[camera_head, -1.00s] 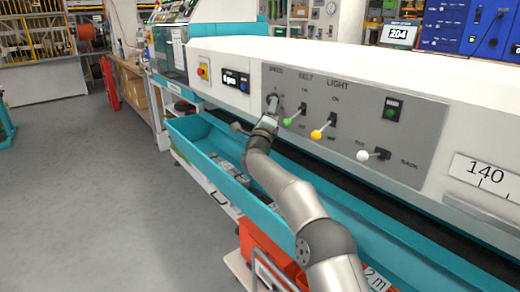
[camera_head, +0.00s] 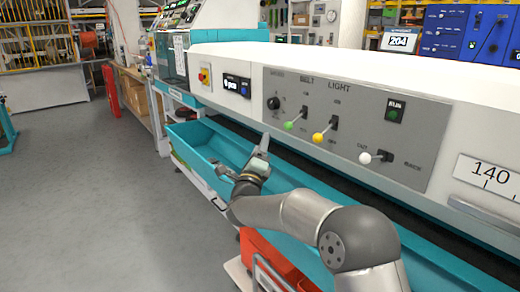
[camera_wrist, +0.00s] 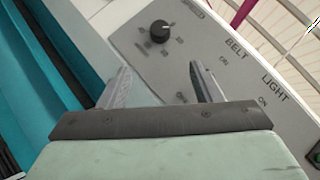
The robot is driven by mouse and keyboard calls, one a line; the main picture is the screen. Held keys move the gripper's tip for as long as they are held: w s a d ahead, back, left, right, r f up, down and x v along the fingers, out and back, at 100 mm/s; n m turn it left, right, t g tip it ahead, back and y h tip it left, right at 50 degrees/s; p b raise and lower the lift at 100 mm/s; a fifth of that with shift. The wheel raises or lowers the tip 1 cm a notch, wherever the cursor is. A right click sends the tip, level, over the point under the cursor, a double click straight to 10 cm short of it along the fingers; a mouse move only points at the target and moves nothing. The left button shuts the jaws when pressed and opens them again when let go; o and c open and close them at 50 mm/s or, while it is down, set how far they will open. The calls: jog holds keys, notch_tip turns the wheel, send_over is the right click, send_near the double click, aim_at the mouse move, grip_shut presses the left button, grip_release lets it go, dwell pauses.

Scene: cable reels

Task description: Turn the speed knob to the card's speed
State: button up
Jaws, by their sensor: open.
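The speed knob (camera_head: 274,103) is a round black dial on the left of the grey control panel (camera_head: 420,171). My gripper (camera_head: 264,143) is below and in front of the panel, apart from the knob. In the wrist view its two fingers (camera_wrist: 162,80) are spread with nothing between them, and the knob lies beyond them. The card (camera_head: 399,41) is a small screen at the back that seems to read 204. The small panel display (camera_head: 237,86) is too blurred to read.
A red emergency button (camera_head: 204,75) sits at the left. A teal trough (camera_head: 205,148) runs below the panel.

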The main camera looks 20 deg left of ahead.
aim_at(271, 105)
notch_tip(271, 105, up, 7)
jog(key=d+n+g+y+p, duration=0.15)
jog(key=n+g+p, duration=0.3)
jog(key=p, duration=0.95)
jog(key=shift+n, duration=0.25)
jog(key=p+x, duration=0.2)
jog(key=x, duration=1.4)
jog(key=shift+w+a+f+p, duration=0.2)
jog(key=shift+w+p, duration=0.1)
jog(key=shift+p, duration=0.1)
jog(key=c, duration=1)
